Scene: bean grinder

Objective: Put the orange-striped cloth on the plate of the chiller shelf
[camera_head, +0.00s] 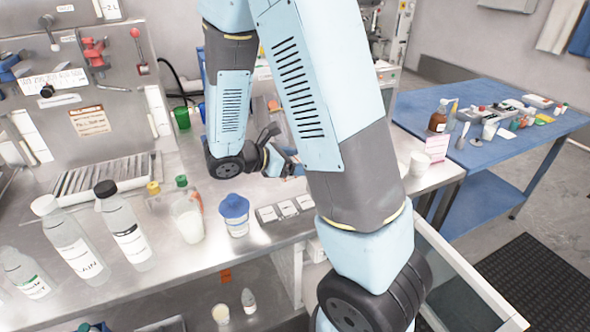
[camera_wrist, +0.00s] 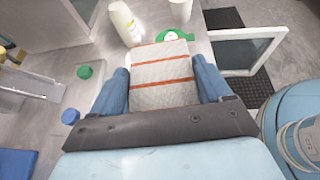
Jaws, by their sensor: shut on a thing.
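The orange-striped cloth (camera_wrist: 163,75) is a pale, flat, folded-looking piece with thin orange stripes. It lies between the two blue fingers of my gripper (camera_wrist: 164,88) in the wrist view, and the gripper is shut on it. In the head view my gripper (camera_head: 286,162) is over the back part of the steel bench, partly hidden behind my own arm. The cloth cannot be made out clearly there. I cannot pick out the chiller shelf or its plate with certainty in either view.
Large bottles (camera_head: 70,243), a blue-lidded jar (camera_head: 235,216) and small white tiles (camera_head: 286,209) stand on the steel bench (camera_head: 190,262). A blue table (camera_head: 480,150) with bottles is at right. In the wrist view, a white-framed panel (camera_wrist: 247,32) is right of the cloth.

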